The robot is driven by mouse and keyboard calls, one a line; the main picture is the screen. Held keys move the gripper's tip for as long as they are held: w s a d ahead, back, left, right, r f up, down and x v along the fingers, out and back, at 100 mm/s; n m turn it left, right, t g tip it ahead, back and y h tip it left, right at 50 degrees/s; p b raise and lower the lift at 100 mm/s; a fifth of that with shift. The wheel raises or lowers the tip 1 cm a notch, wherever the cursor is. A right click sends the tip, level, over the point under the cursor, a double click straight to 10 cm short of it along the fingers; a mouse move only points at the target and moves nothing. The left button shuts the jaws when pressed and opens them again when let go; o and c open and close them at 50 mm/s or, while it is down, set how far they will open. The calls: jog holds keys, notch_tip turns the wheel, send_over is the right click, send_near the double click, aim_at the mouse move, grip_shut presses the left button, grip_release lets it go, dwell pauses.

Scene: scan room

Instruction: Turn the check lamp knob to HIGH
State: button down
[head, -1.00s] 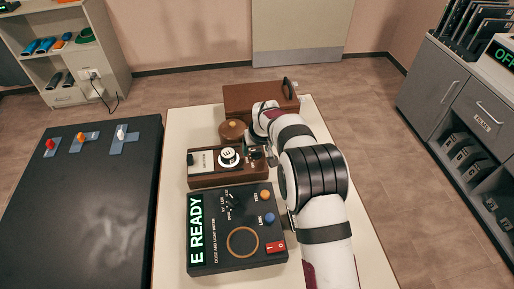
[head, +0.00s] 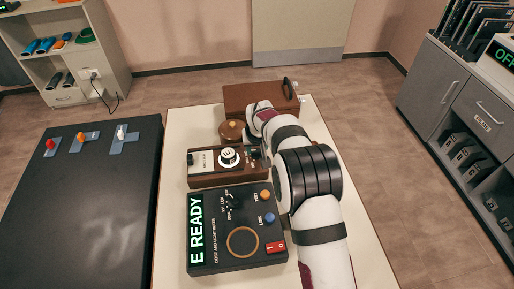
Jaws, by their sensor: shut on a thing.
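A brown wooden box (head: 225,181) with a dark top stands on the pale table, behind the black dose and light meter. A white round dial (head: 229,156) sits in the middle of its top. My gripper (head: 256,153) is at the right end of this box, small and partly hidden by my own wrist. It is shut on a small control there, which I take to be the check lamp knob; the control itself is mostly covered. The lettering around it is too small to read, so I cannot tell its setting.
The black meter (head: 222,262) shows "E READY" and carries a red switch (head: 275,248). A round brown container (head: 232,131) and a brown case (head: 262,98) stand behind the wooden box. A black table (head: 85,215) is at the left. The pale table's right strip is free beyond my arm.

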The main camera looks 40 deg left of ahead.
jog(key=m+h, duration=0.1)
jog(key=m, duration=0.1)
jog(key=m+t, duration=0.1)
jog(key=m, duration=0.2)
jog(key=shift+s+a+h, duration=0.15)
jog(key=shift+a+h, duration=0.05)
jog(key=shift+h, duration=0.2)
jog(key=m+h, duration=0.1)
jog(key=m, duration=0.2)
jog(key=m+h, duration=0.1)
jog(key=m, duration=0.2)
jog(key=shift+a, duration=0.2)
jog(key=shift+m, duration=0.3)
jog(key=shift+c, duration=2.2)
grip_release()
jog(key=v, duration=1.5)
jog(key=shift+s+a+r, duration=0.2)
jog(key=shift+a+r, duration=0.1)
jog(key=shift+a, duration=0.05)
